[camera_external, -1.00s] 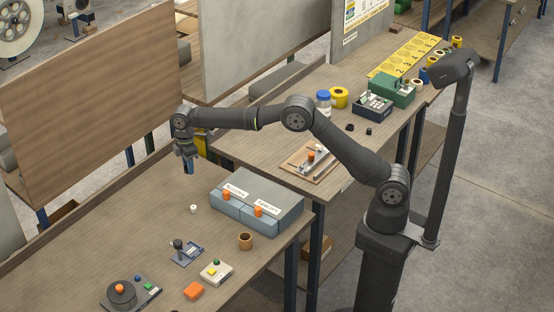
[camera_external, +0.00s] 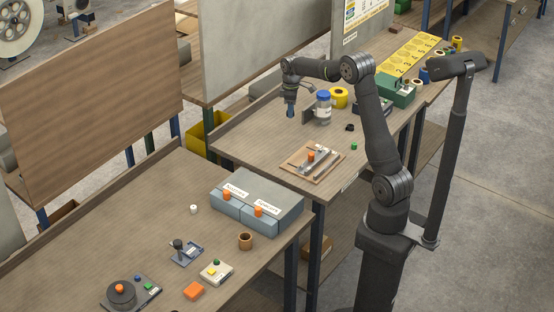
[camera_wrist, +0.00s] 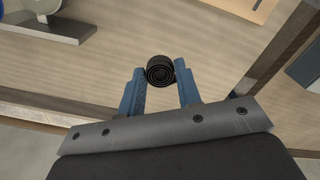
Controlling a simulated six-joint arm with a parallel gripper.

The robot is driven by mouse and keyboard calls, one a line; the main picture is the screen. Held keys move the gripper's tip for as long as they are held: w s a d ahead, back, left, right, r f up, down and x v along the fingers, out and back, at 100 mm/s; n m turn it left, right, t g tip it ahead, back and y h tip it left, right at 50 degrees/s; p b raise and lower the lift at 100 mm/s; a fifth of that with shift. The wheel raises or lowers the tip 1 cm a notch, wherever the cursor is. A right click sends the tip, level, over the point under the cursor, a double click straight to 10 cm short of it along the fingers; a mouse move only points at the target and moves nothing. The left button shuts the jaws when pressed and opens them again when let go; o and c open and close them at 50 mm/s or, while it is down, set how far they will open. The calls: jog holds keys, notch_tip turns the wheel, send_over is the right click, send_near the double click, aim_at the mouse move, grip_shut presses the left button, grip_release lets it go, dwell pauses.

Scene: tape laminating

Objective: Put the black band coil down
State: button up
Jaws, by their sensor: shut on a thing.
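My gripper (camera_external: 290,112) is above the back left part of the right-hand wooden bench (camera_external: 250,148), pointing down, left of a blue-capped jar. In the wrist view, my gripper (camera_wrist: 160,76) has its two blue fingers closed on the black band coil (camera_wrist: 159,70), a small spiral roll held at the fingertips. Bench top shows beyond the coil. I cannot tell its exact height above the bench. In the external view the coil is too small to make out at the fingertips.
A wooden board with metal fixture and orange knob (camera_external: 311,155) lies nearer the front. The blue-capped jar (camera_external: 323,107) and a yellow roll (camera_external: 339,97) stand to the right. A green cap (camera_external: 353,146) lies near the front edge. Bare bench surrounds the board's left side.

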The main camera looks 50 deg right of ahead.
jog(key=s+d+f+m, duration=0.1)
jog(key=s+d+m, duration=0.1)
jog(key=s+d, duration=0.7)
jog(key=s+d+m, duration=0.2)
jog(key=s+d, duration=0.4)
jog(key=s, duration=0.6)
send_over(322, 138)
notch_tip(322, 138, down, 7)
jog(key=shift+f, duration=0.1)
jog(key=shift+a+f, duration=0.1)
jog(key=shift+f, duration=1.9)
jog(key=shift+f, duration=0.15)
jog(key=o, duration=0.9)
jog(key=shift+o, duration=0.2)
